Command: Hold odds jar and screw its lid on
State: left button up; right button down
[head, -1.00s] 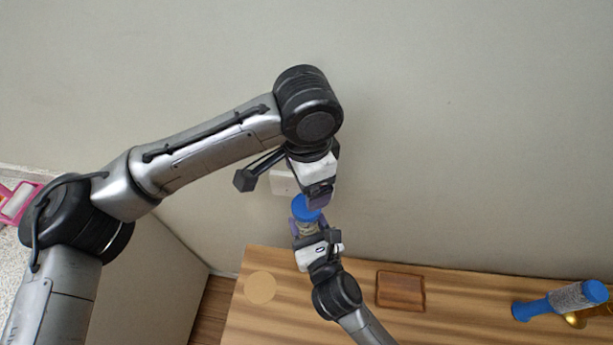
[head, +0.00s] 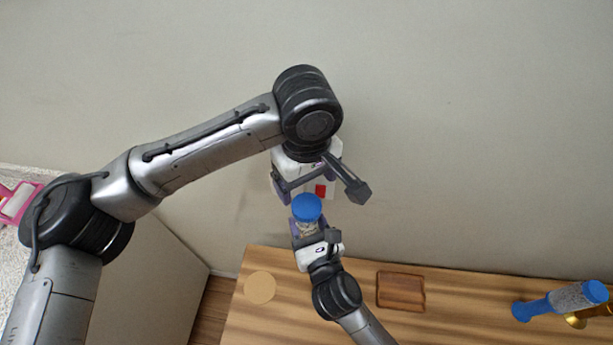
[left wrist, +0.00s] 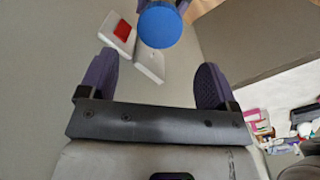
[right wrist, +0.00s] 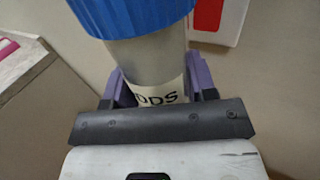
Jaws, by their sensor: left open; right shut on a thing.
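The odds jar (right wrist: 145,58) is clear with a white label, part of whose black lettering shows in the right wrist view. The blue lid (head: 306,208) sits on its top; how tightly it is seated I cannot tell. My right gripper (right wrist: 155,85) is shut on the jar's body and holds it raised near the wall. My left gripper (left wrist: 157,68) is open and empty. In the left wrist view the lid (left wrist: 160,26) lies just beyond its fingertips, roughly centred between them and apart from them. One left finger is partly hidden in the head view.
White wall plates, one with a red patch (left wrist: 122,30), are behind the jar. Below is a wooden counter (head: 350,315) with a round tan disc (head: 260,288), a brown wooden tray (head: 401,290) and a blue-ended grey cylinder (head: 570,299) at right.

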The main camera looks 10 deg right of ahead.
aim_at(307, 205)
pick_arm(q)
jog(key=shift+n, duration=0.5)
jog(key=shift+f, duration=4)
